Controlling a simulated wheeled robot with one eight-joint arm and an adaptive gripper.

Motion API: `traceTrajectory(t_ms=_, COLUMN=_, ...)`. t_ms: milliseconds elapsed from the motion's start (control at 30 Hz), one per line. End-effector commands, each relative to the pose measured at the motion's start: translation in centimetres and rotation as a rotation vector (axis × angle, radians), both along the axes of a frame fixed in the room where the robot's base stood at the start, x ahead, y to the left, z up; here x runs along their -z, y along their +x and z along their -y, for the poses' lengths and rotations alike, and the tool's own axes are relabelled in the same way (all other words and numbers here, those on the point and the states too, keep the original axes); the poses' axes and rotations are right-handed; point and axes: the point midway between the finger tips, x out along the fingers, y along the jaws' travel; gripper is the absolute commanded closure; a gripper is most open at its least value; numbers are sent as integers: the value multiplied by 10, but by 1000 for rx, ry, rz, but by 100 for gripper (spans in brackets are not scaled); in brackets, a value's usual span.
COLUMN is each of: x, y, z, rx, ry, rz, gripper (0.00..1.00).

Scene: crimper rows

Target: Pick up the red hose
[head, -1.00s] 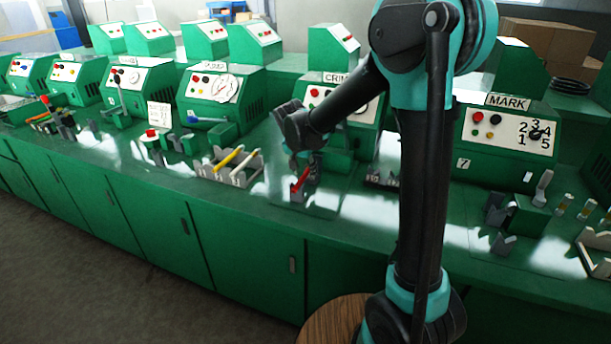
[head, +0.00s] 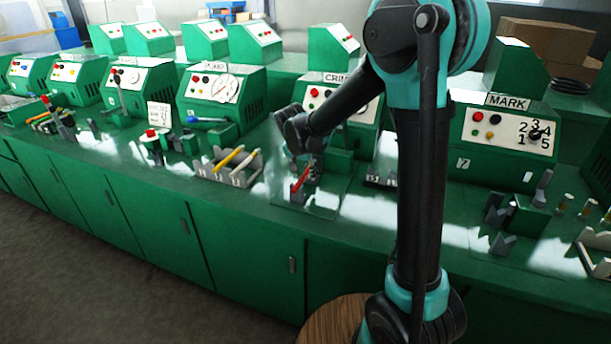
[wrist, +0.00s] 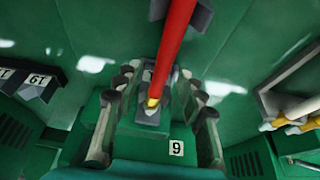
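The red hose (head: 301,178) stands at a tilt in the grey holder on the bench, in front of the crimp machine. In the wrist view the red hose (wrist: 172,50) runs down from the top edge to a brass-coloured end (wrist: 153,102) at a grey block. My gripper (wrist: 158,82) is open in the wrist view, with one finger on each side of the hose's lower end and a gap visible on both sides. In the head view my gripper is at the hose, its fingers small and partly hidden by my wrist.
A rack (head: 205,174) with yellow and pale hoses stands to the left. Dark labelled blocks (head: 380,180) sit to the right. The crimp machine (head: 340,104) is behind; the MARK machine (head: 480,150) is further right. The bench's front strip is clear.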

Motion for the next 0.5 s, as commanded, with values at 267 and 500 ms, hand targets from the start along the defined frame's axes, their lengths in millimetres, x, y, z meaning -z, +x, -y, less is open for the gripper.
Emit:
traceTrajectory(t_ms=267, x=0, y=0, z=0, rx=0, ry=0, rz=0, gripper=78)
traceTrajectory(t_ms=500, x=0, y=0, z=0, rx=0, ry=0, rz=0, gripper=100)
